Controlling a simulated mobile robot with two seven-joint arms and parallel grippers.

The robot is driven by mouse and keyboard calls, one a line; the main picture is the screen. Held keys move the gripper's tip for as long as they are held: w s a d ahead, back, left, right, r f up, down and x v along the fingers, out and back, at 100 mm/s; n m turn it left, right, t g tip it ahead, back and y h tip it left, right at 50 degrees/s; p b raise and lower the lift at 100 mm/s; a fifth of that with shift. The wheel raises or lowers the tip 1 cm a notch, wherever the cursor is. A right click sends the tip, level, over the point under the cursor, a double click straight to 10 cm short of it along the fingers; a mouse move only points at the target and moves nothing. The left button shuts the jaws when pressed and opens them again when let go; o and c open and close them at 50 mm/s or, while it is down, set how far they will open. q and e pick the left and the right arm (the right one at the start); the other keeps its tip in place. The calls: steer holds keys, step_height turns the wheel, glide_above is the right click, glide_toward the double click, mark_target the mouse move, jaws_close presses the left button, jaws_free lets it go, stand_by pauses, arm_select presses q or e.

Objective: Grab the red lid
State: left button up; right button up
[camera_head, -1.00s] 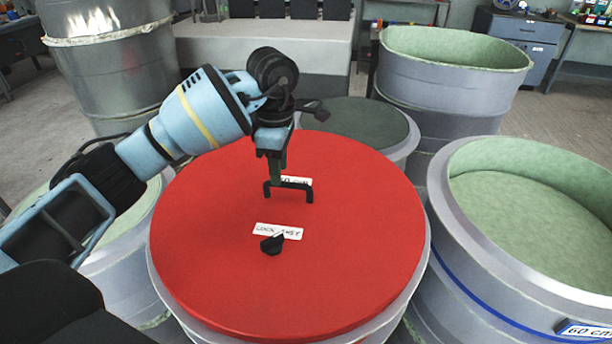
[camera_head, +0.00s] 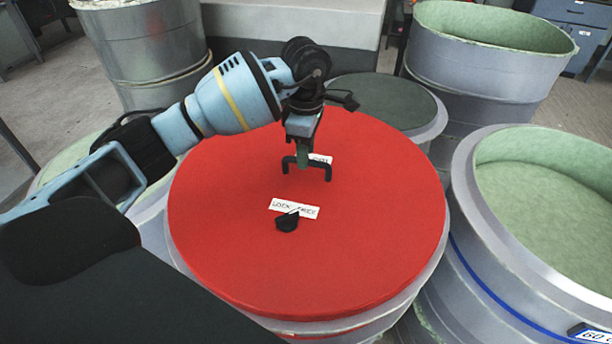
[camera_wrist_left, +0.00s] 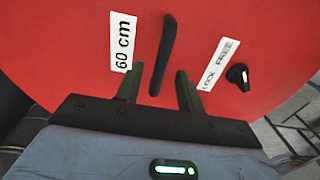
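The red lid (camera_head: 225,255) lies flat on a grey round mould in the middle of the head view. It has a black bar handle (camera_head: 326,171), a black knob (camera_head: 287,224) and a white "LOCK FREE" label. My left gripper (camera_head: 303,160) points down at the handle. In the left wrist view, the fingers of my left gripper (camera_wrist_left: 159,70) are open, one on each side of the handle (camera_wrist_left: 168,45), with gaps visible. Whether the fingertips reach below the bar is hard to tell. My right gripper is not in view.
An open green-lined mould (camera_head: 490,250) stands close on the right, another (camera_head: 490,90) behind it. A dark-green-topped mould (camera_head: 385,100) is just behind the lid. A tall metallic drum (camera_head: 150,60) stands at back left. The air above the lid is clear except for my arm.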

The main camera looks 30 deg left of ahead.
mark_target(306, 172)
arm_select(q)
steer(key=shift+f, duration=1.85)
steer(key=shift+c, duration=0.5)
jaws_close()
steer(key=shift+w+r, duration=0.1)
steer(key=shift+r, duration=0.05)
